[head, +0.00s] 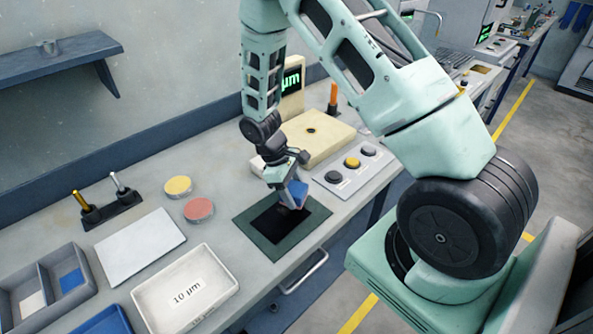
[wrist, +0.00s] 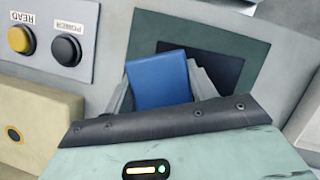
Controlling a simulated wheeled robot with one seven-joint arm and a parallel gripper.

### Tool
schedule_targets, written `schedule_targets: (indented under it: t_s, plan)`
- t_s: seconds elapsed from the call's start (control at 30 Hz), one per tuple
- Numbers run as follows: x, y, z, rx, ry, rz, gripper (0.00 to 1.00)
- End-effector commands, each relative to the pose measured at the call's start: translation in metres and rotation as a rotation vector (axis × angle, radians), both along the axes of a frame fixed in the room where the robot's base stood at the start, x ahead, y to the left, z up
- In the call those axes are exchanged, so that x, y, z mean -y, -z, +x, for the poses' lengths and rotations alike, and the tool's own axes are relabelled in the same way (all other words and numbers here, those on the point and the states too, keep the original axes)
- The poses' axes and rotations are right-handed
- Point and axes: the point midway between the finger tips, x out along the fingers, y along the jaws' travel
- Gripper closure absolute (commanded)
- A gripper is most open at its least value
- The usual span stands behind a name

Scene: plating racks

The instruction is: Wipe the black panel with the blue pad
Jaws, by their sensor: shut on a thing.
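The blue pad (head: 297,194) is held in my gripper (head: 290,200), which is shut on it. In the wrist view the blue pad (wrist: 159,79) sits between the grey fingers of my gripper (wrist: 165,90). The black panel (head: 270,222) lies flat in a dark green frame (head: 247,229) on the bench. In the wrist view the black panel (wrist: 215,68) shows just beyond the pad. The pad is over the panel's far right part in the head view. I cannot tell whether it touches the panel. The pad and fingers hide part of the panel.
A button box (head: 351,170) and a cream instrument (head: 318,133) stand behind the panel. A white 10 µm tray (head: 187,292), a white plate (head: 138,246), red (head: 198,209) and yellow (head: 178,186) discs and a grey divided bin (head: 17,281) are to the left.

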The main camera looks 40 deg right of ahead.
Motion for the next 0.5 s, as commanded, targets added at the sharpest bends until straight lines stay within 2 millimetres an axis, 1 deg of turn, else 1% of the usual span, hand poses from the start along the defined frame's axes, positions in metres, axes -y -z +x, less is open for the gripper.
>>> schedule_targets:
  t_s: [0.03,0.4,0.5]
  plan:
    - [0.000,-0.009,0.001,0.000,0.000,0.000,0.69]
    - [-0.004,-0.042,0.003,0.000,0.001,0.000,0.69]
    - [-0.004,-0.048,0.004,0.000,0.001,0.000,0.69]
